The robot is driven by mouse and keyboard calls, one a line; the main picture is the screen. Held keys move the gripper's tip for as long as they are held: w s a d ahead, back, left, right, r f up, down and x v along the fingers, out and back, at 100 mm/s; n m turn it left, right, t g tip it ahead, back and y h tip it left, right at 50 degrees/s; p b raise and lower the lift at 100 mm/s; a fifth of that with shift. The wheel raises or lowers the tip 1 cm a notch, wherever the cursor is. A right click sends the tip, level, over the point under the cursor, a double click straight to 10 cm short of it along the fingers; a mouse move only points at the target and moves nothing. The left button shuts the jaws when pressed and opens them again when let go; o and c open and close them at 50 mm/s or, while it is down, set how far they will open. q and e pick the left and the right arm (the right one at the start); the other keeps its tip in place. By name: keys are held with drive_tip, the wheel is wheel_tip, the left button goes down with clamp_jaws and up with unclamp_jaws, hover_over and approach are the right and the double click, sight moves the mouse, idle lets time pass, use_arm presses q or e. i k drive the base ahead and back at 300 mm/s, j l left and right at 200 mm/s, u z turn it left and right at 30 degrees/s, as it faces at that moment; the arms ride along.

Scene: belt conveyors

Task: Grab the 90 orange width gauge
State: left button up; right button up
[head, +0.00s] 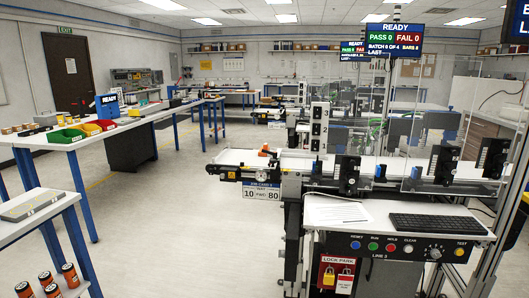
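No label reading 90 can be made out on any orange thing, so I cannot tell which one is the 90 width gauge. Several orange-and-black cylinders (70,275) stand upright on a low surface at the bottom left. A small orange piece (264,151) is at the near left conveyor, too small to identify. Neither of my grippers is in view.
A white table (75,145) on the left bears green, red and yellow bins. A smaller table (35,222) stands nearer. Open floor (170,215) lies between.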

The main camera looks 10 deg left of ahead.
sight(266, 145)
drive_tip(key=i+j+z, duration=0.25)
drive_tip(key=j, duration=0.25)
drive_tip(key=i+j+z, duration=0.2)
drive_tip(key=j, duration=0.35)
drive_tip(key=i+j+z, duration=0.25)
drive_tip(key=j, duration=0.35)
drive_tip(key=i+j+z, duration=0.25)
drive_tip(key=j, duration=0.4)
drive_tip(key=j+z, duration=0.25)
drive_tip(key=j, duration=0.4)
drive_tip(key=j+z, duration=0.2)
drive_tip(key=j, duration=0.45)
drive_tip(key=i+j+z, duration=0.25)
drive_tip(key=j, duration=0.3)
drive_tip(key=j+z, duration=0.2)
drive_tip(key=j, duration=0.35)
drive_tip(key=j+z, duration=0.25)
drive_tip(key=j, duration=0.35)
drive_tip(key=i+j+z, duration=0.15)
drive_tip(key=j, duration=0.3)
drive_tip(key=j+z, duration=0.15)
drive_tip(key=j, duration=0.25)
drive_tip(key=i, duration=0.05)
